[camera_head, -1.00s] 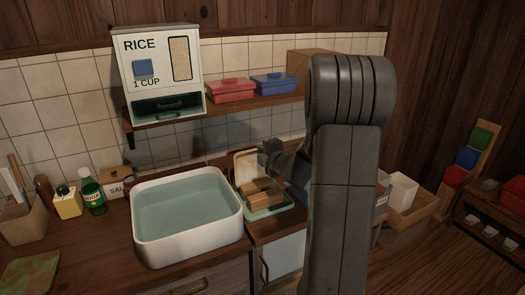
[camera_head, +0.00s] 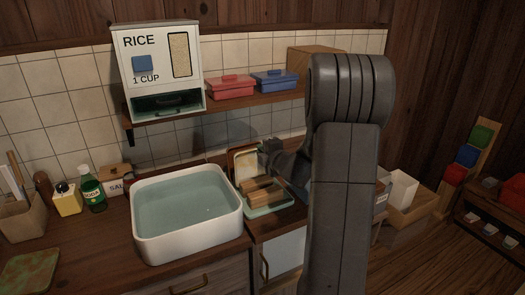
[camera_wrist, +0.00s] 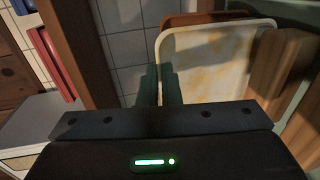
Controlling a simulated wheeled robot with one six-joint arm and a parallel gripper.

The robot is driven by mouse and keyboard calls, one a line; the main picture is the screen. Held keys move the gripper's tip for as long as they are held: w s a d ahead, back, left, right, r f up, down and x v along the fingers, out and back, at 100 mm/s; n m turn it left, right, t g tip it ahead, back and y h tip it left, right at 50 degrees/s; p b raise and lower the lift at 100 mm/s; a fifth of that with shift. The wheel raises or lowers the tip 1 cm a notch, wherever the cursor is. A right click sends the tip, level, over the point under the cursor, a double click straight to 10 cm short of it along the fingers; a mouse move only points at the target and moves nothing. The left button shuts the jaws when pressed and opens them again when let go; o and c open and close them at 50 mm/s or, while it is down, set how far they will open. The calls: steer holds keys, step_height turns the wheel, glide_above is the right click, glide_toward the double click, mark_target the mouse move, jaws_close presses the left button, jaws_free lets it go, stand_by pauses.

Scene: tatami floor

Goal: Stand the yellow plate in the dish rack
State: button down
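A cream plate with yellowish patches (camera_head: 246,166) stands upright, leaning back, at the rear of the dish rack (camera_head: 264,191). It is the only plate I see that fits the yellow plate. It shows broadly face-on in the wrist view (camera_wrist: 217,68), right of my fingertips. The rack's wooden slats (camera_wrist: 283,68) stand to its right. My gripper (camera_head: 263,148) is at the plate's upper right in the head view.
A white basin of water (camera_head: 188,245) stands left of the rack. Above are a shelf (camera_head: 215,108) with red (camera_head: 230,88) and blue boxes (camera_head: 274,82) and the rice dispenser (camera_head: 155,70). A brown-rimmed panel (camera_wrist: 205,17) shows behind the plate. Bottles stand at left.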

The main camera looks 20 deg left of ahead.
steer(key=shift+f, duration=0.15)
steer(key=shift+f, duration=0.3)
steer(key=shift+f+b, duration=0.55)
stand_by(0.9)
steer(key=c, duration=1.6)
jaws_free()
steer(key=shift+o, duration=0.2)
steer(key=shift+s+d, duration=0.1)
steer(key=v, duration=1.3)
steer(key=shift+s+d, duration=0.15)
steer(key=shift+d, duration=0.05)
steer(key=shift+r, duration=0.1)
